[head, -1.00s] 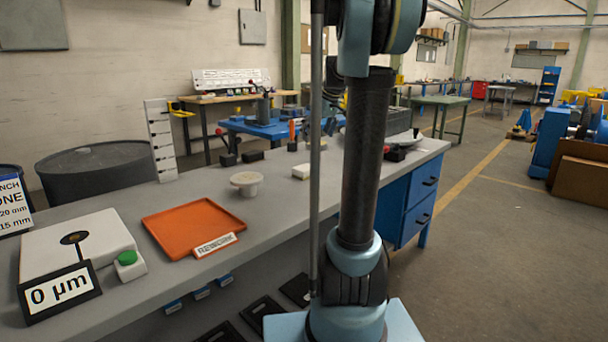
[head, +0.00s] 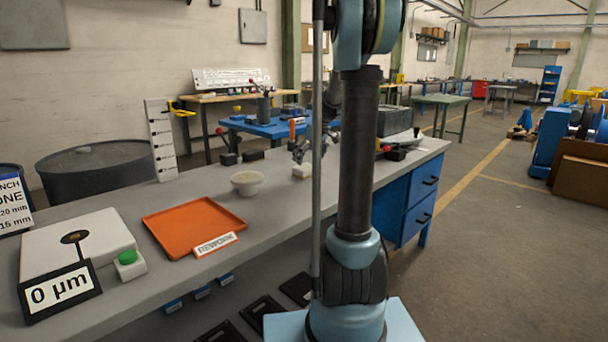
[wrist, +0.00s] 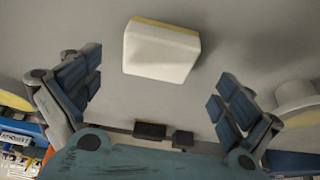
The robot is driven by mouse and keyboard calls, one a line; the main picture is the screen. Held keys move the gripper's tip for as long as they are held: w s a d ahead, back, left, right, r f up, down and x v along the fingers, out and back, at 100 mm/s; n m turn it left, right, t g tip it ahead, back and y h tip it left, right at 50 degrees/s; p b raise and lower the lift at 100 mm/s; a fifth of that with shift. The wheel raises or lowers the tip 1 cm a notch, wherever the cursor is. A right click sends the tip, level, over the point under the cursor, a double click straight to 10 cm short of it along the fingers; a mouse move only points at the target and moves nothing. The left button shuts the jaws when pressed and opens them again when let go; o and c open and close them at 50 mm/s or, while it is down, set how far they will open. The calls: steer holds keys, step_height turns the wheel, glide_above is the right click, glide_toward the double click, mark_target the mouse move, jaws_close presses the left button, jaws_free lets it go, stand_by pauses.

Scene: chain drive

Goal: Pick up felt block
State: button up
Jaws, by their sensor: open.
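The felt block, white with a yellowish edge layer, lies on the grey bench (head: 270,205) past the white bowl. In the head view the felt block (head: 301,171) is small and partly covered by my gripper (head: 305,149), which is just above it. In the wrist view the felt block (wrist: 160,52) is whole, at the top centre, slightly turned. My gripper (wrist: 157,92) has its blue-grey fingers spread wide to either side, with nothing between them. The block looks to be beyond the fingertips, apart from them; the exact gap cannot be told.
A white bowl (head: 247,183) stands left of the block, and it shows at the right edge in the wrist view (wrist: 292,92). An orange tray (head: 190,226) lies nearer. Dark small blocks (head: 252,155) stand toward the bench's back edge.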

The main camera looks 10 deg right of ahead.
mark_target(305, 166)
steer(key=shift+x, duration=2.75)
steer(key=shift+w, duration=0.1)
steer(key=shift+r, duration=0.1)
steer(key=c, duration=1.3)
step_height(305, 166, up, 10)
steer(key=shift+o, duration=1.4)
